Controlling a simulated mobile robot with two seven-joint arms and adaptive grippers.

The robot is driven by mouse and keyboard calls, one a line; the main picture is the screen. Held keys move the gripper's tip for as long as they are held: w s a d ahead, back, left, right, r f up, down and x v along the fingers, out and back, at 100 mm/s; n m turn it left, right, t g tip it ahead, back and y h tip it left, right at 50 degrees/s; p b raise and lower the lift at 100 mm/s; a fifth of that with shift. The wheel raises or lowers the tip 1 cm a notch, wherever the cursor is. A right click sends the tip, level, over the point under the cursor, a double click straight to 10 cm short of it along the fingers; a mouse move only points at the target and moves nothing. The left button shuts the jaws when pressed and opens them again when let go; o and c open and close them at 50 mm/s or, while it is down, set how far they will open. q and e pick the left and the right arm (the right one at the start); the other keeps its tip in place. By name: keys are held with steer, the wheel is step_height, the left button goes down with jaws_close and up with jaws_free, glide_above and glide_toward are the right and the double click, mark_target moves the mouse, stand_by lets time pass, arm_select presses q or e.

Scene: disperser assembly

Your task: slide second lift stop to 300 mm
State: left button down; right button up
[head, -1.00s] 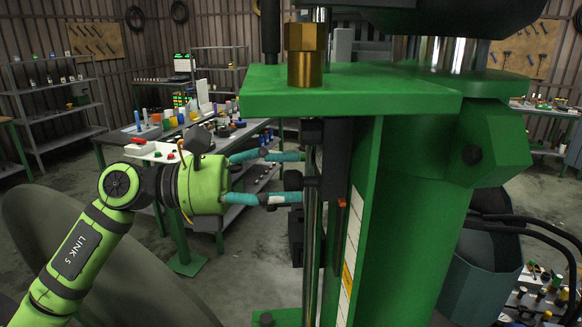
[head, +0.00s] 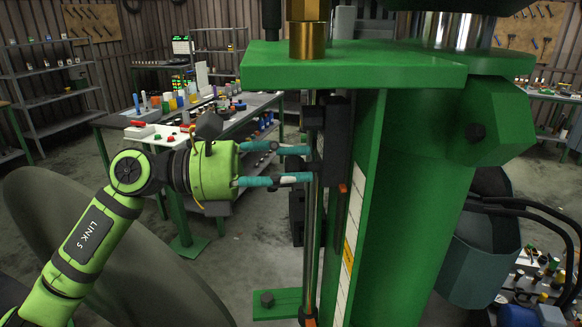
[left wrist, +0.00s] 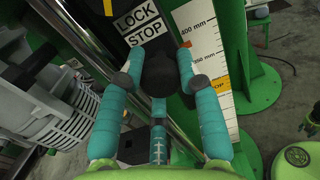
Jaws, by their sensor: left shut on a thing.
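The lift stop is a black block (head: 336,135) on the vertical rod of the green column, high up under the top plate. A small orange pointer (head: 343,188) sticks out at its lower edge. My left gripper (head: 308,165) comes in from the left with its teal fingers shut on the stop's black knob, which shows between the fingers in the left wrist view (left wrist: 158,75). A "LOCK STOP" label (left wrist: 145,25) lies beyond. The white scale (left wrist: 205,35) shows 400 mm and 350 mm marks; the pointer's exact reading cannot be told.
The green top plate (head: 350,68) overhangs the rod. A black box (head: 297,215) sits left of the rod, below my gripper. A green foot with a bolt (head: 277,303) is lower down. A cluttered workbench (head: 225,112) stands behind my left arm.

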arm_select(q)
step_height(320, 180, down, 9)
steer(key=b, duration=0.7)
steer(key=shift+r, duration=0.15)
steer(key=c, duration=0.9)
jaws_free()
steer(key=shift+o, duration=0.2)
steer(key=s+a, duration=0.1)
steer(key=a, duration=1.1)
steer(key=shift+s, duration=0.35)
steer(key=shift+d, duration=0.1)
